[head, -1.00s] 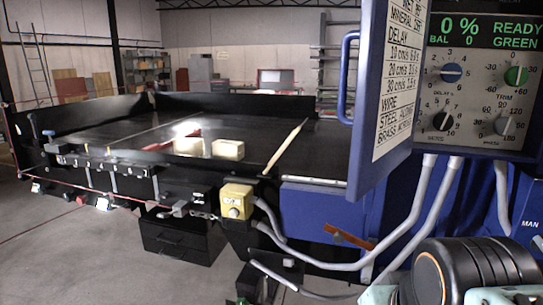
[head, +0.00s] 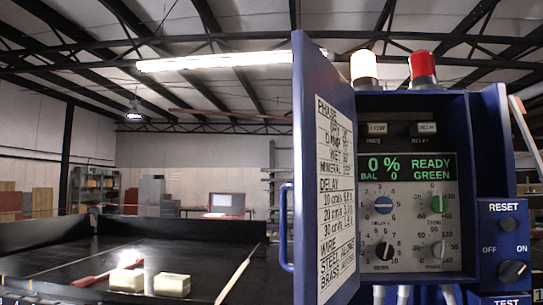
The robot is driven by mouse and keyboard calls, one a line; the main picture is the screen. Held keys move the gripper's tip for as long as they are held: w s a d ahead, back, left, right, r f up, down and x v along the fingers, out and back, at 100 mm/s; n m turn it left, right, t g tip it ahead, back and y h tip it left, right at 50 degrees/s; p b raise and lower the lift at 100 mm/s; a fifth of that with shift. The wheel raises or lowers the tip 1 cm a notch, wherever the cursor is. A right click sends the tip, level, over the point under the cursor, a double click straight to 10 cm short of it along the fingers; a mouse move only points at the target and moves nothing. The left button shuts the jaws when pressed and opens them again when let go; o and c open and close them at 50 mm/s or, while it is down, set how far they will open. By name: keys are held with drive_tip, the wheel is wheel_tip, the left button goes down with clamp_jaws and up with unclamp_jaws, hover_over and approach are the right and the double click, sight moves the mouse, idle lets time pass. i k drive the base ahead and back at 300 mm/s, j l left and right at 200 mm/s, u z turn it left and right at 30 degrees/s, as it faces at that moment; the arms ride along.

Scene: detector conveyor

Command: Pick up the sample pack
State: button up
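Two pale cream blocks lie on the black conveyor bed at the lower left of the head view. The left block (head: 127,280) is close beside the right block (head: 172,284). Either could be the sample pack; no label shows to tell which. A red long object (head: 103,271) lies just behind and left of them, partly hidden by the left block. My gripper is not in view.
The black conveyor bed (head: 195,255) has raised dark walls at the back. A blue control cabinet (head: 325,75) with an open door stands at the right, its display reading READY GREEN. A pale strip (head: 233,282) crosses the bed right of the blocks.

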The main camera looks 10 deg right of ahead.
sight(167, 284)
drive_tip(key=i+j+u, duration=0.15)
drive_tip(key=i+j, duration=0.15)
drive_tip(key=i+j+u, duration=0.2)
drive_tip(key=i, duration=0.3)
